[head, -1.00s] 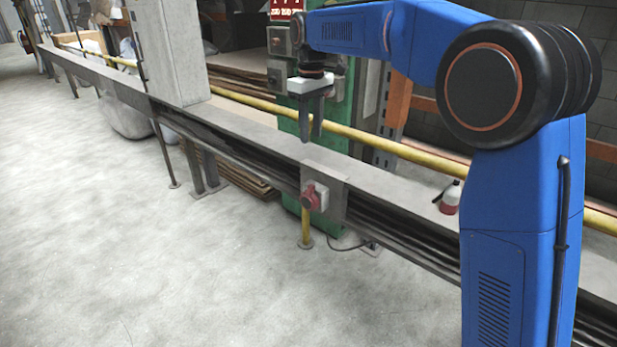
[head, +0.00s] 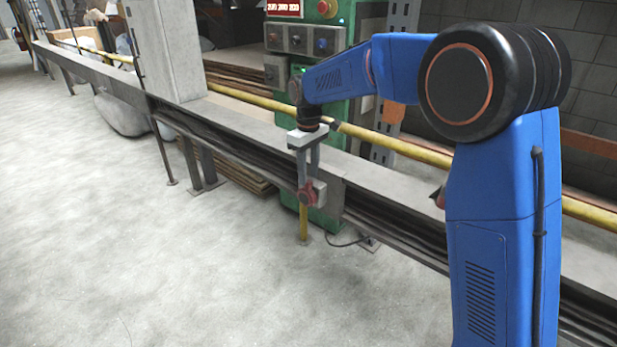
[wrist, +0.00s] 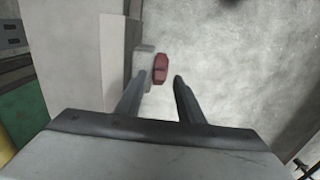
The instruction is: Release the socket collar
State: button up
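The red socket collar (head: 307,197) sits on the front of a small grey socket box (head: 320,192) fixed to the side of the long grey rail. My gripper (head: 308,180) points down just above the collar, its fingers overlapping the collar and box in the head view. In the wrist view the red collar (wrist: 161,68) lies just beyond the fingertips, and the grey box (wrist: 143,70) is to its left. My gripper (wrist: 158,78) is open there, with a clear gap between its fingers. I cannot tell whether a finger touches the collar.
The grey rail (head: 250,135) runs across the scene, with a yellow pipe (head: 400,146) behind it. A green cabinet (head: 345,20) with switch boxes stands behind. A grey column (head: 165,50) rises at the left. The floor (head: 150,260) in front is clear.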

jog(key=shift+f, duration=0.9)
grip_shut()
jog(key=shift+w+a+g+h, duration=0.4)
jog(key=shift+a+g+h, duration=0.1)
jog(key=shift+g+h, duration=0.15)
grip_release()
